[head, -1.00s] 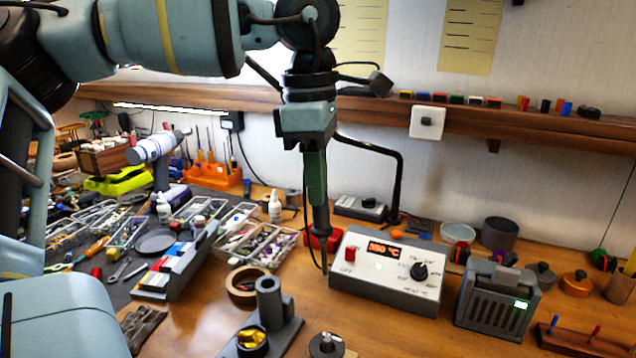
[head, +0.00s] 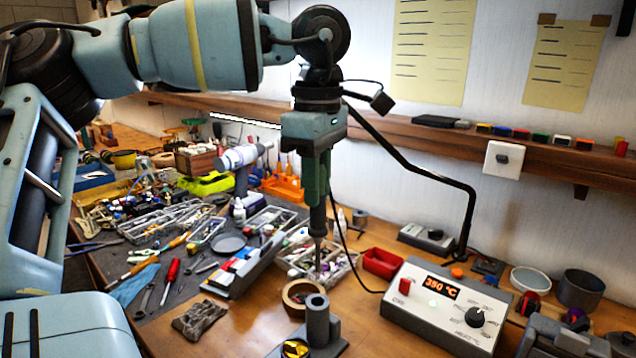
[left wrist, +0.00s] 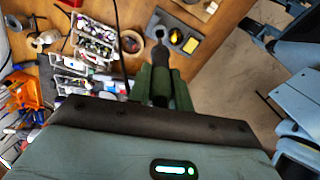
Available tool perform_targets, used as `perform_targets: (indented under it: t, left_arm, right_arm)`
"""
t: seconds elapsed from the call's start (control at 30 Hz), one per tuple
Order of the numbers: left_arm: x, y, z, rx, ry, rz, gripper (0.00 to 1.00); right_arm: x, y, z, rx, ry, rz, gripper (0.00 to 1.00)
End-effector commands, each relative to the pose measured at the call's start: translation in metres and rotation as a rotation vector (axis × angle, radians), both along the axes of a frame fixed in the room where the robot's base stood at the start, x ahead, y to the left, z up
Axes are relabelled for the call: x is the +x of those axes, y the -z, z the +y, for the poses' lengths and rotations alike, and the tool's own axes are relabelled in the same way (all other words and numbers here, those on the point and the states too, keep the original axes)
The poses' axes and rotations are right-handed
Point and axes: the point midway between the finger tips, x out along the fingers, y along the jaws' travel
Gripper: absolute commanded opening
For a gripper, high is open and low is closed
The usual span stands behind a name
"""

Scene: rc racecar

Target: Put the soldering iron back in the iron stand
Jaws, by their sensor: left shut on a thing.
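My left gripper (head: 317,178) is shut on the soldering iron (head: 318,222), which hangs nearly upright with its tip down. The iron's dark shaft (left wrist: 160,82) also shows between the green fingers in the left wrist view. The iron stand (head: 318,322) is grey with an upright tube and a brass cleaning pad (head: 295,348) in its base, at the bottom of the head view. In the picture the iron's tip is above the tube; the exact gap is hard to tell. The stand also shows in the left wrist view (left wrist: 176,36), ahead of the iron. My right gripper is not seen.
A tape roll (head: 302,294) stands just behind the stand. The soldering station (head: 444,304), reading 350 °C, is to the right. A red tray (head: 382,264) and parts trays (head: 318,262) lie behind. A black cable hangs beside the iron.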

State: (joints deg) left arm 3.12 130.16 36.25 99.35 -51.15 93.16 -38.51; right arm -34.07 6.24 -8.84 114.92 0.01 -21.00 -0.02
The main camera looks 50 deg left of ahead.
Motion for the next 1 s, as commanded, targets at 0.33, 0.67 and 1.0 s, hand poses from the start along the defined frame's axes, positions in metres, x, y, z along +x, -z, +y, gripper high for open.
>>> perform_targets:
  t: [0.33,0.67,1.0]
  left_arm:
    - [0.0,0.009,0.0,0.0,0.0,0.002,0.0]
    - [0.0,0.035,0.0,0.0,0.0,0.003,0.0]
    - [0.0,0.042,0.0,0.0,-0.001,-0.002,0.0]
  right_arm:
    - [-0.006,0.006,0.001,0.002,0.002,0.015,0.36]
    - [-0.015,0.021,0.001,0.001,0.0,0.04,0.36]
    - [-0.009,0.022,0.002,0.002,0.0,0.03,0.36]
